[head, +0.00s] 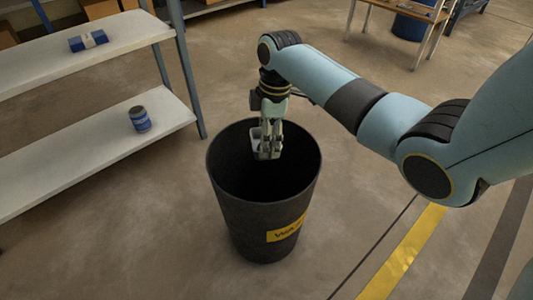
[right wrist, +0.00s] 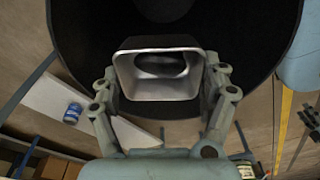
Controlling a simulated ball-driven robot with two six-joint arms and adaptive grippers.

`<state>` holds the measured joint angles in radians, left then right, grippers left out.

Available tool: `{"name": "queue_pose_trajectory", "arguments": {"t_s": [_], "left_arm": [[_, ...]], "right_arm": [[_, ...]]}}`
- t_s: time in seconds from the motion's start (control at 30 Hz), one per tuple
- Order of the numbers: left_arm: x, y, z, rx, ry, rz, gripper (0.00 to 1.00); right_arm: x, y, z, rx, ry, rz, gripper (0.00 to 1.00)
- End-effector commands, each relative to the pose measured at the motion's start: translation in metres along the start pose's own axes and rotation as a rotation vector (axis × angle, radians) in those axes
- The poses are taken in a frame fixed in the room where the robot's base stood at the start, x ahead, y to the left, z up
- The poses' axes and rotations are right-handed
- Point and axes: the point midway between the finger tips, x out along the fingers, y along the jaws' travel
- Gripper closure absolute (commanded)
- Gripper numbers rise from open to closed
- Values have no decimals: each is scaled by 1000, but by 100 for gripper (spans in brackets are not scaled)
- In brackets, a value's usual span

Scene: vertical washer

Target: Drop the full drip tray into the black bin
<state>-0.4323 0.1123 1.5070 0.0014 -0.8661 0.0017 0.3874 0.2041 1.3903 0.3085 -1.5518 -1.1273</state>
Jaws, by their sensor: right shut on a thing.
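The drip tray (right wrist: 160,75) is a small silver-grey rectangular pan with a darker patch inside. My right gripper (right wrist: 160,90) is shut on it, with a finger at each side of the tray in the right wrist view. In the head view the right gripper (head: 268,148) points down over the mouth of the black bin, and the tray (head: 256,143) shows only partly beside the fingers. The black bin (head: 262,215) stands upright on the floor with a yellow label on its side. The bin's dark inside also shows behind the tray in the right wrist view (right wrist: 90,40). My left gripper is out of view.
A shelf unit (head: 100,150) stands left of the bin, with a blue can (head: 139,119) on its lower board and a blue packet (head: 88,41) on its upper board. Bare floor surrounds the bin. A yellow floor line (head: 405,258) runs to the right.

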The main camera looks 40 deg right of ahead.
Motion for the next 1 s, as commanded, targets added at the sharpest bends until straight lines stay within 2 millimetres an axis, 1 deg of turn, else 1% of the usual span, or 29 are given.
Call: {"name": "queue_pose_trajectory", "arguments": {"t_s": [0.13, 0.4, 0.43, 0.6, 0.87, 0.97, 1.0], "left_arm": [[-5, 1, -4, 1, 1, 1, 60], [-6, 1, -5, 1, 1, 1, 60], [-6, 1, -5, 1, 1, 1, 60], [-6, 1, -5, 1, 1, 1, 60], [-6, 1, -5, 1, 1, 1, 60], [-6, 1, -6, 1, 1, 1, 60], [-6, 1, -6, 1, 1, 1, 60]], "right_arm": [[2, 0, 0, 0, 0, 0, 39], [2, 0, 0, 0, 0, 1, 39], [2, 0, 0, 0, 0, 1, 21], [2, 0, 0, 0, 0, 1, 0], [2, 0, 0, 0, 0, 1, 0], [-5, 1, 0, 0, 0, 2, 0], [-10, 1, 0, -1, 0, 3, 0]]}}
